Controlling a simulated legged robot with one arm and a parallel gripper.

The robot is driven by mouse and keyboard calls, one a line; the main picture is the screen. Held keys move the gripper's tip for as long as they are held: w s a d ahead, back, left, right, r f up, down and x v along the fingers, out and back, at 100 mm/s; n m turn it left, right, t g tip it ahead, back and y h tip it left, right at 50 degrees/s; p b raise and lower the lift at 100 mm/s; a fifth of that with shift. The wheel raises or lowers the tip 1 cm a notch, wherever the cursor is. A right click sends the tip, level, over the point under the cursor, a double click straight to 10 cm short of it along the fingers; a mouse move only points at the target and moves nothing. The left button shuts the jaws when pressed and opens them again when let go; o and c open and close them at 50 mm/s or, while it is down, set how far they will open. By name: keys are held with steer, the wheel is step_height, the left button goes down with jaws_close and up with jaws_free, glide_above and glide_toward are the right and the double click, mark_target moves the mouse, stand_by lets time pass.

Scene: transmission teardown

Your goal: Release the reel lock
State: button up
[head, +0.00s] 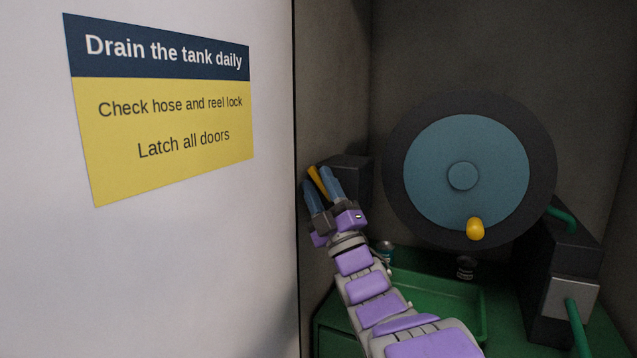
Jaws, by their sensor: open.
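An orange lever (317,180) stands tilted up and to the left beside a dark box (351,178) on the left wall of the bay; it looks like the reel lock handle. My gripper (318,184) is open, with one blue finger on each side of the lever in the picture. I cannot tell whether the fingers touch it. The lever's lower end is hidden behind my gripper. The hose reel (418,120), a dark disc with a blue face and a yellow knob (475,229) low on it, stands to the right of my gripper.
A white panel with a yellow sign (170,140) fills the left, close to my gripper. Below the reel are a green tray (440,290), a small can (386,250) and a dark round item (465,266). A dark unit with green hose (565,260) stands right.

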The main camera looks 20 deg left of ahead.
steer(key=shift+w+a+r, duration=0.25)
steer(key=shift+a+r, duration=0.05)
steer(key=shift+a, duration=0.15)
steer(key=shift+d, duration=0.15)
jaws_close()
stand_by(0.3)
